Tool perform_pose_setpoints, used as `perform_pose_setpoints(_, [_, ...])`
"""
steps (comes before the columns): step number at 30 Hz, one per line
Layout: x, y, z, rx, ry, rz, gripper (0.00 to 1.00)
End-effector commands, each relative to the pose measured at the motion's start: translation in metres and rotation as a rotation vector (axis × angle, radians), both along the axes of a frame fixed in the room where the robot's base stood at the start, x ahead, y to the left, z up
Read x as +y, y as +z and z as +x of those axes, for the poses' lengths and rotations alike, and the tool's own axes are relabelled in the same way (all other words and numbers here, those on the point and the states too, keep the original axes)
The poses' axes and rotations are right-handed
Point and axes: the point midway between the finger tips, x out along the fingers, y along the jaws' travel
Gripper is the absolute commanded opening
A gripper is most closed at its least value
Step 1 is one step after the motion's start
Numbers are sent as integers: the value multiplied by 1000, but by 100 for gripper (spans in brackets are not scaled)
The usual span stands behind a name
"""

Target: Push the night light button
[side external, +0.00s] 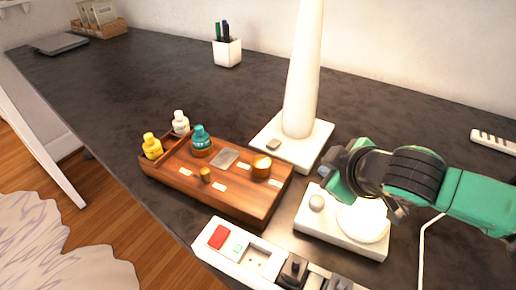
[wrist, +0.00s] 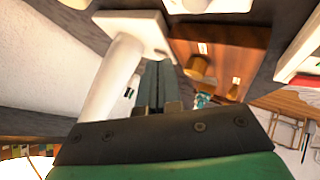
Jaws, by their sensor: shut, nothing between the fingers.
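The night light (side external: 318,226) is a low white box on the dark desk. It carries a bright round lamp dome (side external: 363,220) and a small round pale button (side external: 316,202) on top at its left. My gripper (side external: 338,172) is over the back of the night light, above and behind the button and apart from it as far as I can see. Its fingers are closed together in the wrist view (wrist: 160,68), with nothing between them. A bright white rounded shape at the top edge of the wrist view looks like the dome; I cannot make out the button there.
A tall white lamp (side external: 302,90) stands on a square base behind the night light. A wooden tray (side external: 225,195) with small bottles and knobs is to the left. A white switch panel (side external: 238,250) lies in front. A white pen cup (side external: 228,52) stands at the back.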

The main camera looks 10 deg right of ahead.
Motion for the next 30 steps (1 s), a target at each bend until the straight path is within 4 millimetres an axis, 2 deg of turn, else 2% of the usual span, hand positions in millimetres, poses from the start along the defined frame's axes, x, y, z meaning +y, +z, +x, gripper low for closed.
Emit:
perform_pose_setpoints(22, [0,1,0,0,0,0,0])
perform_pose_setpoints(30, [1,28,1,0,0,0,0])
